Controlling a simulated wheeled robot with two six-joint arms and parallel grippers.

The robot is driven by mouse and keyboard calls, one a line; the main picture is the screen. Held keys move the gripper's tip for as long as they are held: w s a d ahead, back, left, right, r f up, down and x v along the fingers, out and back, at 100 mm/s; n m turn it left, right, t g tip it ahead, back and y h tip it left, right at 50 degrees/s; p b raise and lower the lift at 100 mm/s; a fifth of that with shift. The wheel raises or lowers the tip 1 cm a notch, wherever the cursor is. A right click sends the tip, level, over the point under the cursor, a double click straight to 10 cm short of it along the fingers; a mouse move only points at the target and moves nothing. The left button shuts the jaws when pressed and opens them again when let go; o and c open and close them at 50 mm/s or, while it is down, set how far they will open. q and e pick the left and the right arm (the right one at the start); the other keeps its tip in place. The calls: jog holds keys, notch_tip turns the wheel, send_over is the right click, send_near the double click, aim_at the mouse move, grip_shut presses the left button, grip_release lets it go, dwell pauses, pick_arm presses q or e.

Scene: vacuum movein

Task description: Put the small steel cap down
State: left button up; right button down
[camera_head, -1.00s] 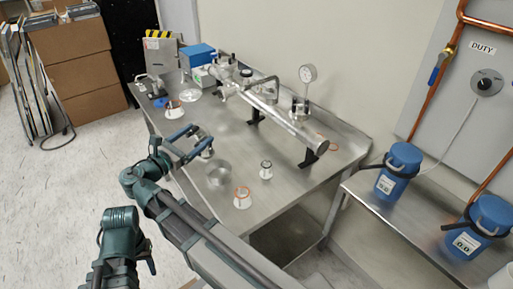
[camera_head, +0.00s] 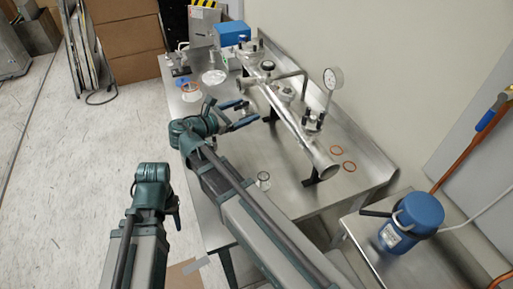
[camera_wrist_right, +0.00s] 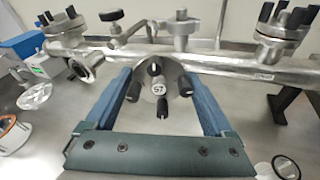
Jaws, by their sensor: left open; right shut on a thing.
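My right gripper (camera_head: 238,116) is over the steel table (camera_head: 315,220), beside the long steel tube assembly (camera_head: 298,128). In the right wrist view its blue fingers (camera_wrist_right: 160,98) are shut on a round steel cap (camera_wrist_right: 158,72) with several black knobs and a label reading 57. The tube passes behind the cap in this view; I cannot tell whether they touch. In the head view the cap is mostly hidden by the gripper. My left gripper (camera_head: 175,212) is low at the left, away from the table, empty and only partly visible.
A small black-rimmed fitting (camera_head: 264,180) stands on the near table. Two copper-coloured rings (camera_head: 335,150) lie right of the tube. A pressure gauge (camera_head: 333,78) rises from it. A white fitting with an orange ring (camera_head: 190,92) stands far left. A blue flask (camera_head: 412,222) stands on the side bench.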

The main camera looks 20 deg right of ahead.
aim_at(256, 154)
jog(key=s+d+f+m+g+y+p, duration=0.3)
jog(key=s+d+f+g+y+p, duration=0.15)
jog(key=y+p, duration=0.25)
pick_arm(q)
notch_tip(256, 154, up, 15)
jog(key=p, duration=0.6)
pick_arm(e)
jog(key=a+f+y+b, duration=0.1)
jog(key=f+y+b, duration=0.1)
jog(key=b, duration=0.1)
jog(key=f+m+y+b, duration=0.1)
jog(key=f+y+b, duration=0.2)
jog(key=a+f+y+b, duration=0.1)
jog(key=f+y+b, duration=0.2)
jog(key=b, duration=0.1)
jog(key=shift+s+a+f+m, duration=0.25)
jog(key=shift+s+a+m, duration=0.1)
jog(key=shift+s+m, duration=0.05)
jog(key=shift+r, duration=0.1)
pick_arm(q)
notch_tip(256, 154, down, 10)
pick_arm(e)
grip_release()
pick_arm(q)
jog(key=shift+r, duration=0.1)
pick_arm(e)
jog(key=shift+r, duration=0.1)
